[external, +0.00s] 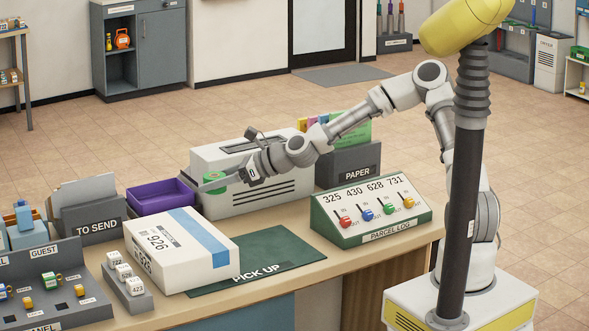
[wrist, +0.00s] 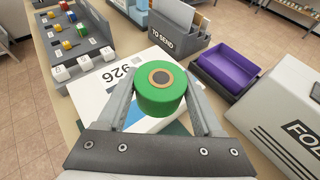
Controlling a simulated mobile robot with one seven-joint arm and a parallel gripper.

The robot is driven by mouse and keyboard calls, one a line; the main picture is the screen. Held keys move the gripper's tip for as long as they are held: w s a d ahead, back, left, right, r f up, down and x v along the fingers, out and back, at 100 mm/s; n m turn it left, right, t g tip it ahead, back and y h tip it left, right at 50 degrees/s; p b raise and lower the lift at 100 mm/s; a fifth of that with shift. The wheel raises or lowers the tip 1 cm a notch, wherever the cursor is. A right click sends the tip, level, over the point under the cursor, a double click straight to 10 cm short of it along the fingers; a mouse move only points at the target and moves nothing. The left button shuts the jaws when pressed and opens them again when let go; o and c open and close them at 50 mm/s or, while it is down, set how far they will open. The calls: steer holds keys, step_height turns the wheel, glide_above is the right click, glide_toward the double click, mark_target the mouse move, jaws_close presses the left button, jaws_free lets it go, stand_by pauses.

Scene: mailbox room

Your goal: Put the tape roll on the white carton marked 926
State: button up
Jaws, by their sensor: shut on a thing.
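My gripper (external: 229,181) is shut on a green tape roll (external: 215,177) with a tan and dark core. In the wrist view the roll (wrist: 160,92) sits between the two fingertips. The white carton marked 926 (external: 158,262) lies on the counter with a blue stripe on its top. The roll is held in the air beyond the carton's right rear side, near the front of the white machine. In the wrist view the carton (wrist: 97,100) shows below and beyond the roll, which hides part of it.
A purple tray (external: 161,197) and a grey TO SEND holder (external: 92,213) stand behind the carton. The white machine (external: 235,160) is close to my gripper. A green PICK UP mat (external: 262,258) and a PARCEL LOG panel (external: 372,217) are to the carton's right. Small numbered blocks (external: 124,272) stand left of it.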

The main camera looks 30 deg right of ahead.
glide_above(182, 239)
step_height(182, 239, down, 6)
steer(key=shift+f, duration=2.05)
steer(key=shift+f, duration=0.2)
steer(key=o, duration=1.4)
steer(key=shift+c, duration=0.2)
steer(key=shift+r, duration=0.1)
steer(key=shift+r, duration=0.2)
steer(key=shift+s+d, duration=0.2)
steer(key=shift+d, duration=0.1)
steer(key=v, duration=1.1)
steer(key=shift+s+r, duration=0.1)
steer(key=shift+r, duration=0.05)
